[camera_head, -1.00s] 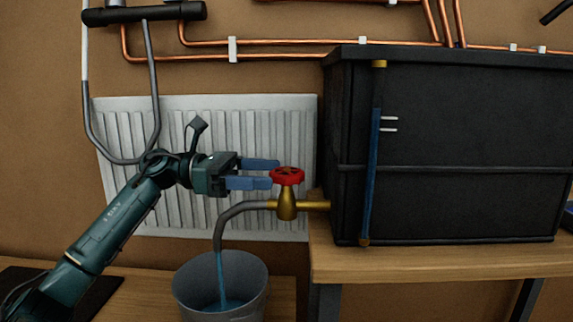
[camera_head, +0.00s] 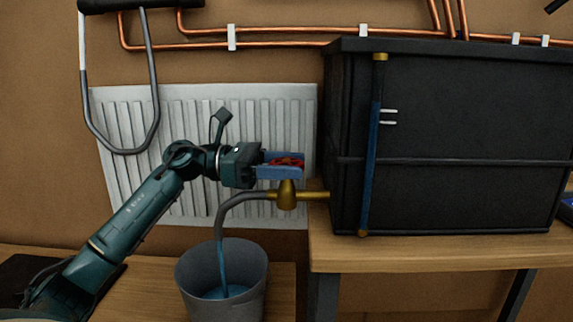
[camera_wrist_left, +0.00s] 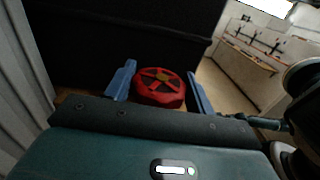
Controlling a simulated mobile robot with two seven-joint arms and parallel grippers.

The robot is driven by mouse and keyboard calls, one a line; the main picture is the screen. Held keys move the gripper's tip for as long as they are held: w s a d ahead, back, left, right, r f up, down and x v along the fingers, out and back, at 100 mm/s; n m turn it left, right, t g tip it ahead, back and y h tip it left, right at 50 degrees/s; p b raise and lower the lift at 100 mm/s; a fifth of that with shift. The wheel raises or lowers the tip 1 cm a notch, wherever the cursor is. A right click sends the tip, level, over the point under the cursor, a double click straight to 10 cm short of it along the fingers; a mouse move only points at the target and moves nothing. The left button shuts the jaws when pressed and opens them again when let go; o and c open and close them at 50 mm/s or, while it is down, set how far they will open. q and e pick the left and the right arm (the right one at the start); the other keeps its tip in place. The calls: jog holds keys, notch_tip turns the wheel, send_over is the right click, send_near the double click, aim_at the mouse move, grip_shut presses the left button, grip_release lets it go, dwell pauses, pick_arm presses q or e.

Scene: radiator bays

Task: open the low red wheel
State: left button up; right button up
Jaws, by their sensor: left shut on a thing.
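The low red wheel (camera_head: 287,161) sits on top of a brass valve (camera_head: 287,194) at the left side of the black tank. My left gripper (camera_head: 284,165) has its blue fingers on either side of the wheel and is shut on it; the near finger hides part of the wheel. The left wrist view shows the red wheel (camera_wrist_left: 160,87) between the two blue fingers. A grey spout runs left from the valve, and blue water falls from it into a grey bucket (camera_head: 187,283). My right gripper is not in view.
The black tank (camera_head: 460,125) stands on a wooden bench (camera_head: 420,252), with a blue level tube (camera_head: 371,150) on its front. A white radiator (camera_head: 180,120) is on the wall behind my left arm. Copper pipes (camera_head: 280,31) run along the wall above.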

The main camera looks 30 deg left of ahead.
pick_arm(q)
jog(key=c, duration=0.4)
jog(key=shift+o, duration=0.2)
jog(key=t+b, duration=0.1)
jog(key=n+t+y+b, duration=0.1)
jog(key=shift+f+b, duration=0.3)
jog(key=shift+f, duration=0.1)
jog(key=shift+r+n+t+y+b, duration=0.1)
jog(key=shift+n+t+y+b, duration=0.6)
jog(key=shift+n+t+y, duration=0.35)
jog(key=shift+r+n+t+y, duration=0.2)
jog(key=shift+n+t+y, duration=0.35)
jog(key=shift+n+y, duration=0.1)
jog(key=shift+r+t, duration=0.1)
jog(key=shift+t, duration=0.2)
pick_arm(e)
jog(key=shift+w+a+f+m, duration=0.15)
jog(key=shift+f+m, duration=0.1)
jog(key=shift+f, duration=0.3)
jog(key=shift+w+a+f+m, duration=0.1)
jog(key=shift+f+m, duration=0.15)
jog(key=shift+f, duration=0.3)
pick_arm(q)
jog(key=o, duration=1)
jog(key=shift+c, duration=0.2)
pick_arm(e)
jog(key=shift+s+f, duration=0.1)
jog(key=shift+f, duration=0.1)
